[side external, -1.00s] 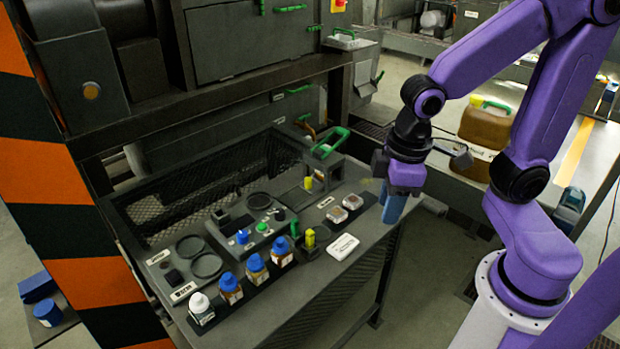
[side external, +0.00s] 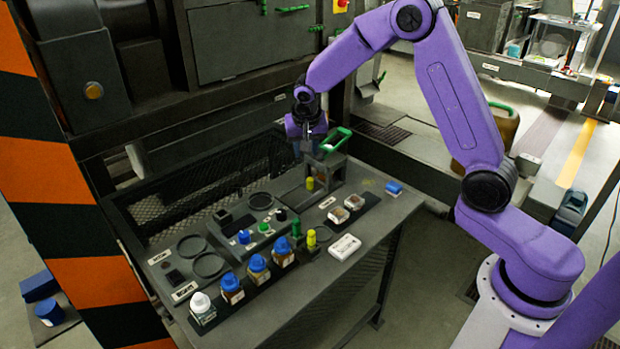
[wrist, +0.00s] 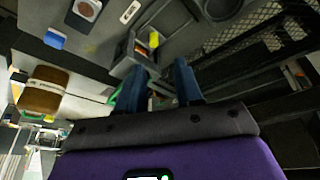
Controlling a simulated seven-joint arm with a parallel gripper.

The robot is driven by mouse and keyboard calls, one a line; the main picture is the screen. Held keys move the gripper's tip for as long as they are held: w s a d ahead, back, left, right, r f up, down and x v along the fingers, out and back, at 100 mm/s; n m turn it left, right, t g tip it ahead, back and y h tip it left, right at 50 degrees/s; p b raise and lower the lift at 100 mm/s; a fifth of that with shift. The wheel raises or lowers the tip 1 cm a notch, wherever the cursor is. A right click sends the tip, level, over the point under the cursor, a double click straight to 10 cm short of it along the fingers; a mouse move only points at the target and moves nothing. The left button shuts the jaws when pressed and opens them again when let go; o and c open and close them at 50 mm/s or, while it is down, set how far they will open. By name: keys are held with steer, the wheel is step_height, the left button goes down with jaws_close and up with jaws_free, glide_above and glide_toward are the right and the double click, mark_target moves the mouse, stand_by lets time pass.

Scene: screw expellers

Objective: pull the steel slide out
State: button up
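My gripper (side external: 308,150) hangs at the back of the bench, just left of a green loop handle (side external: 337,139) and above a small grey housing (side external: 331,172). In the wrist view its two blue fingers (wrist: 158,82) stand apart with nothing visible between them. The same grey housing shows just beyond the fingertips in the wrist view (wrist: 122,62), with a yellow knob (wrist: 154,39) beside it. In the side view the yellow knob (side external: 310,184) stands at the housing's front left. I cannot clearly make out the steel slide; the gripper partly covers that area.
A mesh guard (side external: 190,193) runs along the back. Heavy machinery stands behind.

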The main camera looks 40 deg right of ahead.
mark_target(310, 179)
steer(key=w+d+f, duration=0.2)
steer(key=d+f, duration=0.1)
steer(key=f, duration=0.3)
steer(key=w+d+f+m, duration=0.1)
steer(key=w+d+f, duration=0.1)
steer(key=f, duration=0.4)
steer(key=w+d+f+m, duration=0.1)
steer(key=w+d+f, duration=0.2)
steer(key=f, duration=0.3)
steer(key=shift+d, duration=0.3)
jaws_close()
steer(key=a, duration=0.9)
steer(key=shift+a, duration=0.1)
